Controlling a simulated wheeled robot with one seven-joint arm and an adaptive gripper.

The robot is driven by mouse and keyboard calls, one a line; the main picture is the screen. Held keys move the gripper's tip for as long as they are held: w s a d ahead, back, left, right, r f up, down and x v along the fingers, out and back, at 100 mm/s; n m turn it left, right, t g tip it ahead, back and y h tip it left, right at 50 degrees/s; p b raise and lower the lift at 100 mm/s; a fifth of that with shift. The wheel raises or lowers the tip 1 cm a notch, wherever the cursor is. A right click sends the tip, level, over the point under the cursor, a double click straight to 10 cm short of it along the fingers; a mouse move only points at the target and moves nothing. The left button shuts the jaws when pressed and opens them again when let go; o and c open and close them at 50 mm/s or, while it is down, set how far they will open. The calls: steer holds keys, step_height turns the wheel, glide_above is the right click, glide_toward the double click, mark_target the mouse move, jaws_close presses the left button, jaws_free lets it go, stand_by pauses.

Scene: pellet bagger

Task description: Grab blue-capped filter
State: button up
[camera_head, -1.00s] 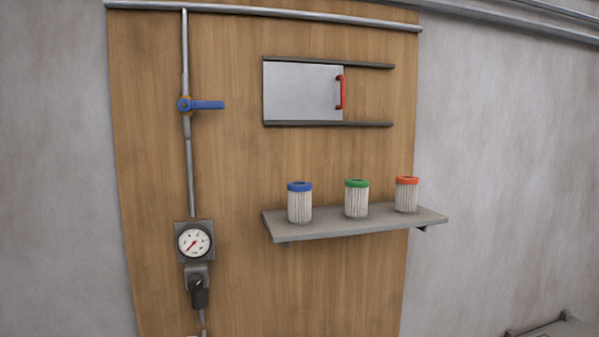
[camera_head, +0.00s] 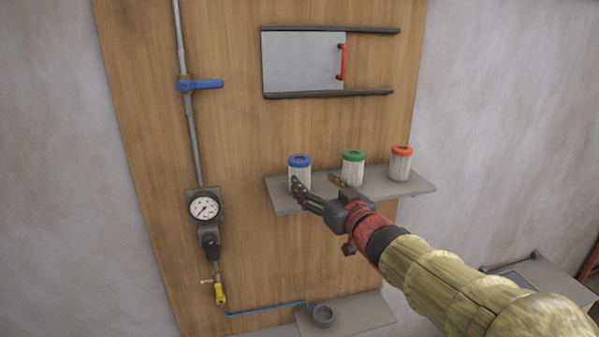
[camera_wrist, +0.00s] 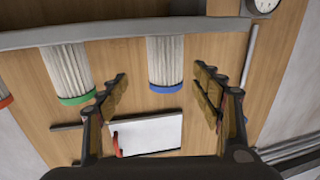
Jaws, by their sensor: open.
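The blue-capped filter (camera_head: 300,170), a white pleated cylinder with a blue ring cap, stands upright at the left of the grey shelf. My gripper (camera_head: 314,184) is open just in front of the shelf. Its left finger overlaps the filter's lower part in the head view. In the wrist view, which appears upside down, the blue-capped filter (camera_wrist: 166,62) lies between the two open fingers of my gripper (camera_wrist: 160,85), with clear gaps on both sides. I cannot tell how far the fingertips reach around it.
The green-capped filter (camera_head: 352,167) stands close to the right, near my right finger. The orange-capped filter (camera_head: 401,164) is farther right. The shelf (camera_head: 285,200) lies beneath. A sliding panel (camera_head: 302,62) with red handle is above; a gauge (camera_head: 204,208) and blue valve lever (camera_head: 207,85) are left.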

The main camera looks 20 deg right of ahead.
mark_target(299, 168)
steer(key=shift+w+a+r, duration=0.15)
steer(key=shift+w+a, duration=0.2)
steer(key=shift+w, duration=0.35)
steer(key=w, duration=0.2)
steer(key=w+a+p, duration=0.1)
steer(key=w, duration=0.1)
steer(key=w+p, duration=0.1)
steer(key=w, duration=0.1)
steer(key=shift+w+a+r, duration=0.25)
steer(key=shift+a, duration=0.1)
steer(key=shift+s, duration=0.1)
steer(key=shift+c, duration=0.6)
steer(key=c, duration=1.2)
steer(key=shift+r, duration=0.1)
